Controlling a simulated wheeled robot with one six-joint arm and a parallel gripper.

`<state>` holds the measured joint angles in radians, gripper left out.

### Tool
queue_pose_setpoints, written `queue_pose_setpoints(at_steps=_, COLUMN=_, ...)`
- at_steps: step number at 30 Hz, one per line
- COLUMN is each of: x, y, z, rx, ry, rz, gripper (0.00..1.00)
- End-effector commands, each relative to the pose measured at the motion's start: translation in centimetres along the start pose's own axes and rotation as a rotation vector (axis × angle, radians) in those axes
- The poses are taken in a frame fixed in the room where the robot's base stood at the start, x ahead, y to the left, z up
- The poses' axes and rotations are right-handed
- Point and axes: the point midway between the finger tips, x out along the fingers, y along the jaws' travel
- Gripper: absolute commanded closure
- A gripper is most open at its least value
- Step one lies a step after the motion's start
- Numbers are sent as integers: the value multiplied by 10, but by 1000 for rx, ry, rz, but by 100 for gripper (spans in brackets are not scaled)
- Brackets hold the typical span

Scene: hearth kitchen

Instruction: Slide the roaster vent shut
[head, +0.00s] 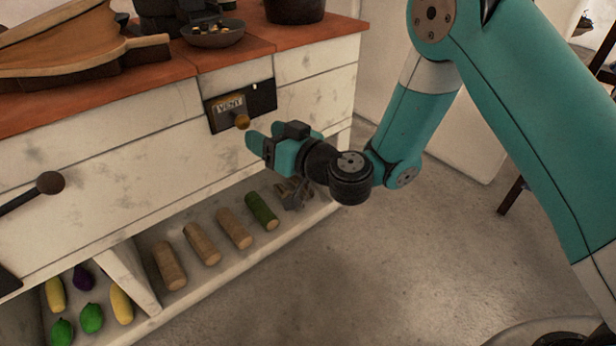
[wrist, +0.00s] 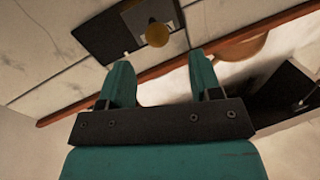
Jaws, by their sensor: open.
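The roaster vent is a dark plate (head: 264,97) on the pale cabinet front, with a label reading VENT. Its round brass-coloured knob (head: 241,121) sits below the label, left of the plate's middle. My gripper (head: 264,136) is open and empty, just below and to the right of the knob. In the wrist view the knob (wrist: 157,35) appears beyond the gap between my two teal fingertips (wrist: 161,72), apart from both. The vent plate (wrist: 98,38) also shows there, at the top. I cannot see the vent opening itself.
A red-brown worktop (head: 110,93) overhangs the cabinet, with a dark pan (head: 212,40) and a wooden bellows-like object (head: 80,40) on it. A dark ball-ended handle (head: 50,183) sticks out at the left. Logs (head: 201,245) lie on the shelf below.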

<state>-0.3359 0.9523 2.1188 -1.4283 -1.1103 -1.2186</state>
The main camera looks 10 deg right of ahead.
Motion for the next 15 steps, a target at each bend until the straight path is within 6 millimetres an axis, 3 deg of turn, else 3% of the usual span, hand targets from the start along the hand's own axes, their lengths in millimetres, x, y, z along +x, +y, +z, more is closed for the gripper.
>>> queue_pose_setpoints(at_steps=1, x=-5, y=2, z=9, rx=-1, ry=2, rz=0, gripper=42)
queue_pose_setpoints(at_steps=15, x=-69, y=0, z=8, rx=-1, ry=2, rz=0, gripper=42)
